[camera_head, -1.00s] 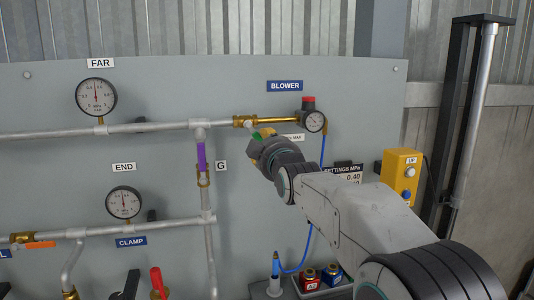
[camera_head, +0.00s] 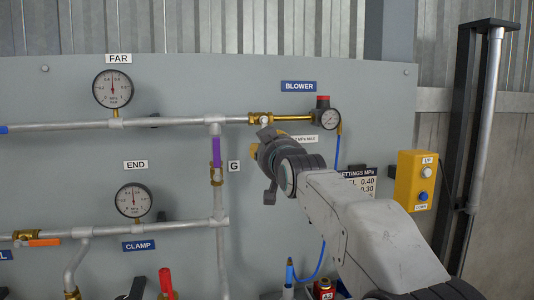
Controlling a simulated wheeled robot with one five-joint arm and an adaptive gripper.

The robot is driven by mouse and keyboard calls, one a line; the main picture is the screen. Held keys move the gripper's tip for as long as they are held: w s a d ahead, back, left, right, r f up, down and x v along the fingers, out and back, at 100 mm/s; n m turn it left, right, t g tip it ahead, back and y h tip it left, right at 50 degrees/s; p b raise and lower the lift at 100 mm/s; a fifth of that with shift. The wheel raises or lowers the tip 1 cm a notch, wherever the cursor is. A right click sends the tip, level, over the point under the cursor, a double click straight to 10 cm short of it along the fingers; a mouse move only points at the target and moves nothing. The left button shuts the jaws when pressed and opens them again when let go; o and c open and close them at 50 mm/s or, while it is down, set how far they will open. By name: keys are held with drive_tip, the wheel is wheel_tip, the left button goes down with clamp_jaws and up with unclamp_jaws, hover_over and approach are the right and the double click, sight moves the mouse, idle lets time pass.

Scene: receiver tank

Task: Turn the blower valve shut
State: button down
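The blower valve (camera_head: 261,118) is a brass valve body on the upper pipe, left of the blue BLOWER sign (camera_head: 298,86). A brass pipe runs from it to a small gauge with a red cap. My gripper (camera_head: 264,140) is just below and in front of the valve, seen from behind. Its fingertips are mostly hidden by its own body. I cannot tell whether it touches the valve's handle, which I cannot make out clearly. A small grey and yellow piece shows at the gripper's top.
The blower regulator (camera_head: 323,114) stands right of the valve with a blue hose below. A purple-handled valve (camera_head: 216,152) is on the vertical pipe to the left. The FAR gauge (camera_head: 113,89) and END gauge (camera_head: 133,200) are further left. A yellow button box (camera_head: 414,181) is at right.

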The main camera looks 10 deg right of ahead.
idle(0.4)
drive_tip(key=c, duration=1)
unclamp_jaws()
drive_tip(key=shift+o, duration=0.2)
drive_tip(key=s, duration=1.2)
